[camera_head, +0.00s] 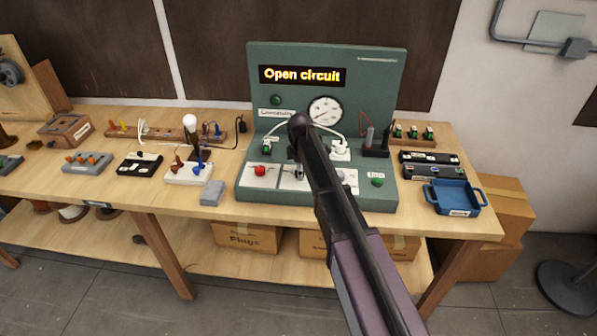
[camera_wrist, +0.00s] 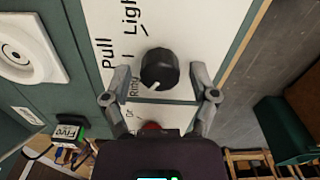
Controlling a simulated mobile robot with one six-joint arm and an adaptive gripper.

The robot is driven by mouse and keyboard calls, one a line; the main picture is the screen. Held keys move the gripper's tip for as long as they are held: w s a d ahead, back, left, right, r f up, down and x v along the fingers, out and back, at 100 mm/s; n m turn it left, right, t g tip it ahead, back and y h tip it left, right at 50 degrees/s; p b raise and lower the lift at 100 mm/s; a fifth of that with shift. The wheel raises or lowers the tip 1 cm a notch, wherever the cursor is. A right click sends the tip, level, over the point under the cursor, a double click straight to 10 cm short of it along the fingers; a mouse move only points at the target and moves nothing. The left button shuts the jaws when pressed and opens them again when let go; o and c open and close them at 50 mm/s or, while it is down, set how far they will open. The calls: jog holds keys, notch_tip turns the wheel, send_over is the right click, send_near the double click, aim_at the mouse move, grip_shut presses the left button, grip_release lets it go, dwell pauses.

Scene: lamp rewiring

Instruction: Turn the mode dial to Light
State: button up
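The mode dial (camera_wrist: 159,66) is a round black knob on a white plate, with a white pointer line. In the wrist view the pointer faces the lower edge, on the side of the "Ring" label (camera_wrist: 134,87) and away from the "Light" label (camera_wrist: 131,18). My gripper (camera_wrist: 161,78) is open, with one finger on each side of the dial; I cannot tell whether either touches it. In the head view my gripper (camera_head: 297,168) is at the front plate of the green test panel (camera_head: 370,75), and my arm hides much of the dial area.
The panel display (camera_head: 302,76) reads "Open circuit". A red button (camera_head: 260,170) is left of my gripper and a green button (camera_head: 377,182) is right. A blue tray (camera_head: 477,208) stands at the bench's right end.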

grip_shut()
jog(key=shift+a, duration=0.1)
jog(key=shift+m, duration=0.4)
jog(key=m, duration=0.4)
jog(key=shift+m, duration=0.4)
jog(key=m, duration=1.2)
jog(key=shift+m, duration=0.4)
jog(key=m, duration=0.5)
jog(key=shift+s+m, duration=0.1)
jog(key=shift+m, duration=0.2)
